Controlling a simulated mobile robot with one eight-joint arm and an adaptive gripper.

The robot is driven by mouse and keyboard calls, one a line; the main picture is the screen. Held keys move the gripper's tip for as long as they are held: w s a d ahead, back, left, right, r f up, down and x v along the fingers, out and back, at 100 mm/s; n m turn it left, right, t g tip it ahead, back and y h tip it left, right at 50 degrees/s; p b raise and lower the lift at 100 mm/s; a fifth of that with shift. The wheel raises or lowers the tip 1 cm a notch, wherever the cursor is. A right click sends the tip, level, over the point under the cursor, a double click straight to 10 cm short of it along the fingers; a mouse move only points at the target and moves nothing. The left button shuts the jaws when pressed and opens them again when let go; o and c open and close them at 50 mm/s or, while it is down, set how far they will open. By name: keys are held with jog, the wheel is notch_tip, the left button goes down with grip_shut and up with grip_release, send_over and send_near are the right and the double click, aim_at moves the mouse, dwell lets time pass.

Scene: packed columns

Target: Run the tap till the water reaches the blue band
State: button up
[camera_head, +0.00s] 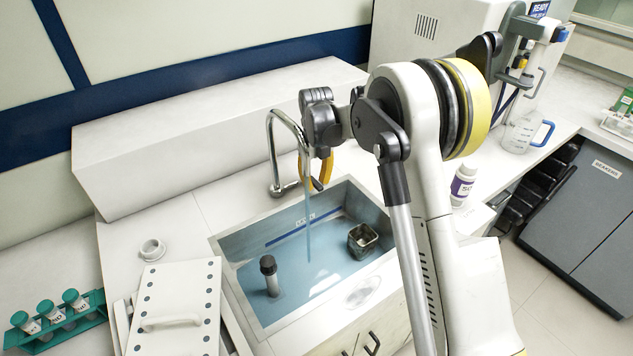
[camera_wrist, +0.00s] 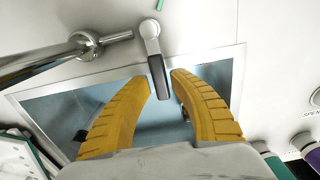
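The tap (camera_head: 275,150) is a curved chrome spout at the back left of the sink (camera_head: 221,246). A thin stream of water (camera_head: 309,232) falls from it into the sink. The blue band (camera_head: 287,235) runs along the sink's back wall. My gripper (camera_wrist: 160,80) is at the tap in the head view, partly hidden by my arm. In the wrist view its yellow fingertips close in on both sides of the grey tap lever (camera_wrist: 158,72).
A white handled board (camera_head: 175,310) and a green rack of tubes (camera_head: 58,322) are at left. A purple-labelled bottle (camera_head: 463,186) and a blue-handled jug (camera_head: 525,133) stand at right.

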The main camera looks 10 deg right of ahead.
aim_at(316, 183)
jog(key=shift+o, duration=0.5)
notch_tip(316, 183, up, 12)
dwell(0.3)
